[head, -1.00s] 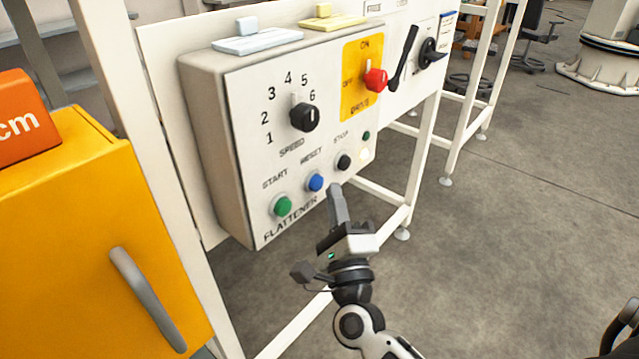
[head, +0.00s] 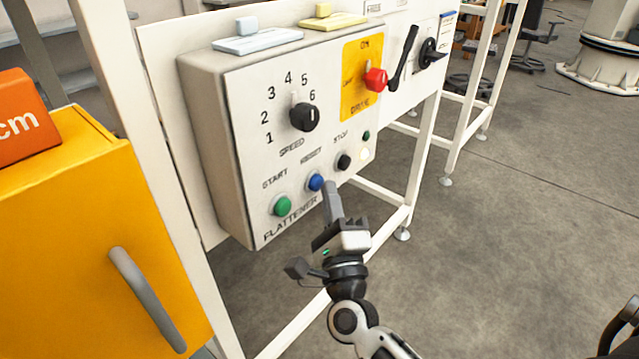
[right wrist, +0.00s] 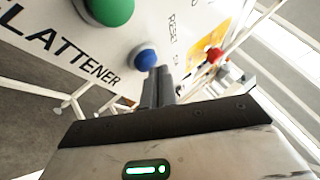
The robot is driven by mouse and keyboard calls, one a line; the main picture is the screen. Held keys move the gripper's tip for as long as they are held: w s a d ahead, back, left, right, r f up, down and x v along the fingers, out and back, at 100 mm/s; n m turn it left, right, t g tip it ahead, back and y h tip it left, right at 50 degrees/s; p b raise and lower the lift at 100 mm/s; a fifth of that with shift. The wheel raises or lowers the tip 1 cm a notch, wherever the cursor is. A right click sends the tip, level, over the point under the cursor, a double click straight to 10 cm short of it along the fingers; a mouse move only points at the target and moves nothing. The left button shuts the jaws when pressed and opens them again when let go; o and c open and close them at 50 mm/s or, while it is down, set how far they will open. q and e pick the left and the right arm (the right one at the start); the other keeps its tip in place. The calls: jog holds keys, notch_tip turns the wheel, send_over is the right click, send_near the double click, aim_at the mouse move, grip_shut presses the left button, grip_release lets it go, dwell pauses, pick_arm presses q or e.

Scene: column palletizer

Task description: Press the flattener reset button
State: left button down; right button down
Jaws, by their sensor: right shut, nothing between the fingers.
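The blue reset button (head: 315,182) is on the flattener control panel (head: 240,150), between the green start button (head: 282,206) and the black stop button (head: 344,161). My right gripper (head: 328,186) is shut and empty, with its fingertips just right of the blue button in the head view. In the right wrist view the shut fingers (right wrist: 157,72) point at the blue button (right wrist: 145,60), and their tips overlap its lower right edge. I cannot tell whether they touch it. The green button (right wrist: 108,8) shows at the top. My left gripper is not in view.
A black speed knob (head: 304,117) and a red drive switch (head: 376,79) stick out above the buttons. A yellow cabinet (head: 80,230) with a grey handle stands at the left. White frame legs (head: 425,150) stand behind.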

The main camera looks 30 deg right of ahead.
jog(key=shift+w+a, duration=0.15)
jog(key=shift+w, duration=0.25)
jog(key=shift+s, duration=0.15)
dwell(0.5)
jog(key=shift+s+d, duration=0.35)
jog(key=shift+s, duration=0.4)
jog(key=shift+s+d, duration=0.3)
jog(key=shift+s, duration=0.45)
jog(key=shift+s+d, duration=0.35)
jog(key=shift+s, duration=0.45)
jog(key=shift+s+d, duration=0.3)
jog(key=shift+s, duration=0.45)
